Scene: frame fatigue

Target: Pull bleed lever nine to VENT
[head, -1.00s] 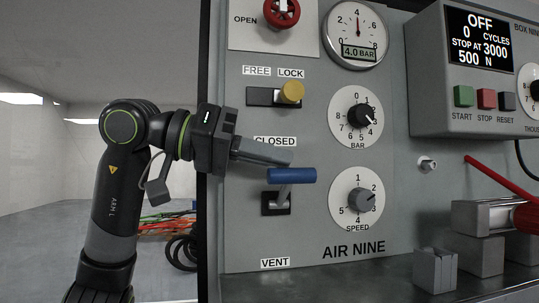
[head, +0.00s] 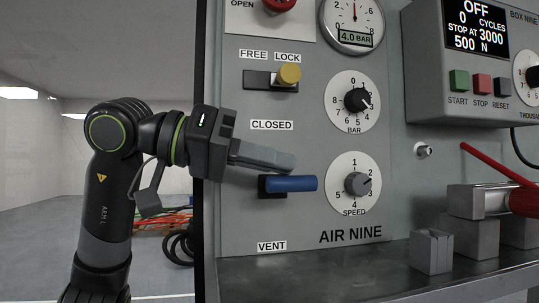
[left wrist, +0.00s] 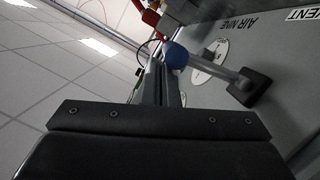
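The bleed lever has a blue bar handle (head: 288,184) in the head view. It sits between the CLOSED label (head: 272,125) and the VENT label (head: 272,246), standing out about level with its dark slot. In the left wrist view the handle's round blue end (left wrist: 176,56) and grey stem (left wrist: 226,72) show. My left gripper (head: 288,162) looks shut, its fingers together with nothing between them. The fingertips lie just above the handle, touching or nearly so. My right gripper is not in view.
Above the lever is a yellow FREE/LOCK knob (head: 289,74), standing at the LOCK side. The BAR dial (head: 357,100) and SPEED dial (head: 357,184) are to the right. A grey block (head: 431,252) and a clamp fixture with a red part (head: 523,200) stand on the metal shelf (head: 340,275).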

